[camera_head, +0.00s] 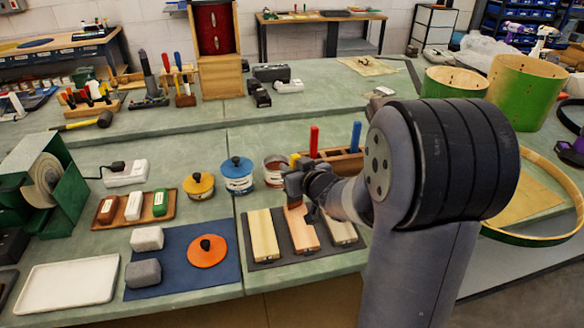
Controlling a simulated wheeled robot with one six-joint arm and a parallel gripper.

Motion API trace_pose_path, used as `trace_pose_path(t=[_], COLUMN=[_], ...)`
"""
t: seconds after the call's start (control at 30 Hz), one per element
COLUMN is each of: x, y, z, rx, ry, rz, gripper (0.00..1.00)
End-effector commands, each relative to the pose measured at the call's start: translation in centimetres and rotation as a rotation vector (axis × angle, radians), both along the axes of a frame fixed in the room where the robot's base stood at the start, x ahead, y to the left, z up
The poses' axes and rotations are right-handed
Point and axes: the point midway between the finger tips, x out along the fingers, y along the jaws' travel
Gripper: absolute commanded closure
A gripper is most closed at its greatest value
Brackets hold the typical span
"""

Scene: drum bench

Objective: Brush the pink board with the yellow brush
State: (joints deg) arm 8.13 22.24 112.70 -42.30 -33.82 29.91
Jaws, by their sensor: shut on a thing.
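Three wooden boards lie side by side on a dark mat (265,263). The pink board (303,238) is the middle one, between a yellowish board (264,235) and a pale board (342,234) partly behind my arm. My gripper (299,187) is over the far end of the pink board. It is shut on the yellow brush (295,159), whose yellow handle top shows just above the jaws. The brush's lower end is mostly hidden by the gripper, and I cannot tell whether it touches the board.
Behind the gripper stands a wooden rack (345,161) with a red-handled brush (314,140) and a blue-handled brush (356,137). A blue mat (176,281) holds an orange lid (207,252) and blocks.

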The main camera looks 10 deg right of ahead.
Motion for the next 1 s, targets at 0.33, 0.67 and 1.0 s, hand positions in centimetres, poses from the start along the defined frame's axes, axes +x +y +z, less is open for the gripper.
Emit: trace_pose_path(t=[0.33,0.67,1.0], x=[-0.1,-1.2,-2.5], y=[0.0,0.0,0.0], z=[-0.2,-0.1,-0.1], rx=[0.0,0.001,0.0], ry=[0.0,0.0,0.0], rz=[0.0,0.0,-0.001], gripper=[0.91,0.91,0.91])
